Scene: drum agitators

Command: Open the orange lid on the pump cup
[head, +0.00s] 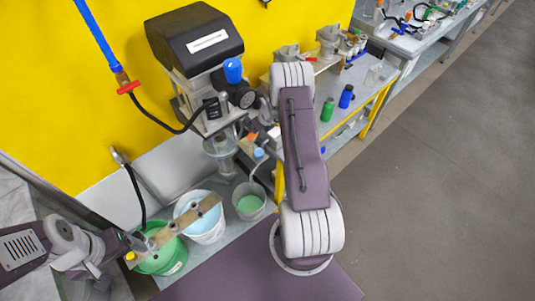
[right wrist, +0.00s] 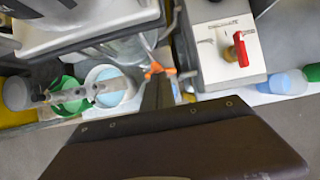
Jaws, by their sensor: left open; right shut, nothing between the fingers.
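The pump cup (head: 220,143) is a clear vessel under the black-topped machine. A small orange part (head: 250,137), apparently its lid, shows at its right side. In the right wrist view the orange part (right wrist: 157,70) appears right at the tip of my dark right gripper (right wrist: 158,88), beside the clear cup wall (right wrist: 128,48). My right gripper is shut with nothing in it; whether it touches the orange part I cannot tell. In the head view it is mostly hidden by the machine and my arm. My left gripper (head: 108,250) is open and empty by the green bucket.
A green bucket (head: 163,258), a pale blue-filled bucket (head: 205,225) and a cup of green liquid (head: 249,204) stand below the pump. A red-handled switch box (right wrist: 240,50) is close right of my right gripper. Bottles (head: 327,110) stand on the bench.

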